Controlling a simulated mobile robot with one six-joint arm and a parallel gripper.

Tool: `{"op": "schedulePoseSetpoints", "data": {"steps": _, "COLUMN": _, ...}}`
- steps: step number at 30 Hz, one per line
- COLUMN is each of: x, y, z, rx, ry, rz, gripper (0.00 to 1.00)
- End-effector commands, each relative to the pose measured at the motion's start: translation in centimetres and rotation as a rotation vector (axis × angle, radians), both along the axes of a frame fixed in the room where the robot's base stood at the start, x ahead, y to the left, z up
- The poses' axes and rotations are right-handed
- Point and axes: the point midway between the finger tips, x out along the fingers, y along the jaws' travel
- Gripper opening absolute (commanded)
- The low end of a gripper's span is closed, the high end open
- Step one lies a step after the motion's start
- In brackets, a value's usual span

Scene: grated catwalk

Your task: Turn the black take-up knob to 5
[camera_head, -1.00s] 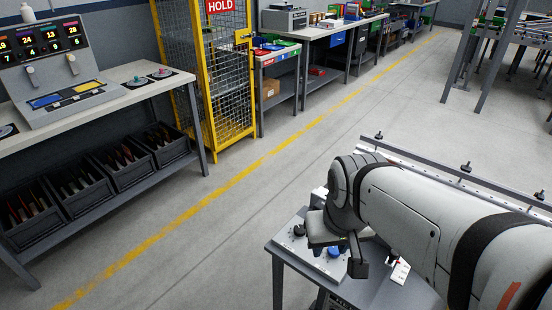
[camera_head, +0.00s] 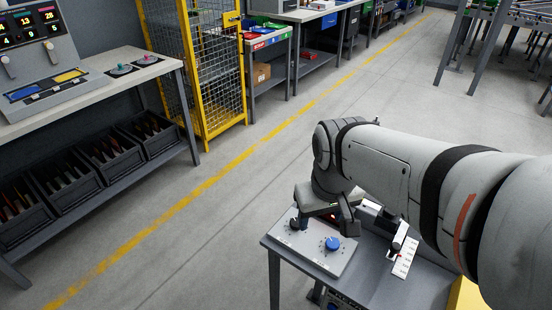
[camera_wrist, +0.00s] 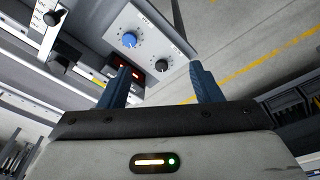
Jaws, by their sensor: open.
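The black take-up knob (camera_wrist: 162,61) sits on a light grey control panel (camera_wrist: 150,22). In the wrist view it shows ahead of and between my two blue fingertips, with no contact visible. A blue knob (camera_wrist: 129,40) and a red-lit display (camera_wrist: 130,64) are on the same unit. In the head view, the panel (camera_head: 315,254) is on a small table, with the blue knob (camera_head: 332,243) clear to see. My gripper (camera_head: 324,219) hangs over the panel's far side, open and empty; it partly covers the black knob's area. The knob's markings are too small to read.
A workbench (camera_head: 110,95) with dark bins below stands at left, beside a yellow cage (camera_head: 205,80). The floor between is clear.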

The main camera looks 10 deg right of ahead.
Motion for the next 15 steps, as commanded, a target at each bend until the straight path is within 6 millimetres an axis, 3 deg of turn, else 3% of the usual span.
{"op": "schedulePoseSetpoints", "data": {"steps": 8, "x": 8.1, "y": 0.7, "z": -5.4, "rx": -0.133, "ry": 0.195, "rz": 0.363, "gripper": 0.58}}
{"op": "schedulePoseSetpoints", "data": {"steps": 15, "x": 15.2, "y": 2.1, "z": -11.5, "rx": -0.229, "ry": 0.374, "rz": 0.683, "gripper": 0.58}}
